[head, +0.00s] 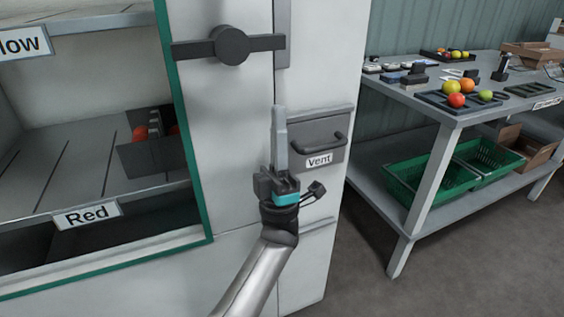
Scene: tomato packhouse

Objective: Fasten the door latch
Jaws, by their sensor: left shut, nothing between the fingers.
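The door latch (231,46) is a dark round knob with a flat bar lying about level across the pale cabinet front (235,130). The bar's left end reaches the green edge (180,120). Its right end is by a grey vertical strip (282,30). My left gripper (279,110) is shut and empty, pointing up, below and to the right of the latch. It shows in front of the left edge of the vent panel and appears apart from the latch. My right gripper is not in view.
The vent panel (299,122) has a dark handle (324,143). Left is a shelf compartment with a "Red" label (86,215) and a dark bin (150,155). Right, a grey table (455,112) holds trays and fruit, with green crates (432,190) below. Floor before the table is clear.

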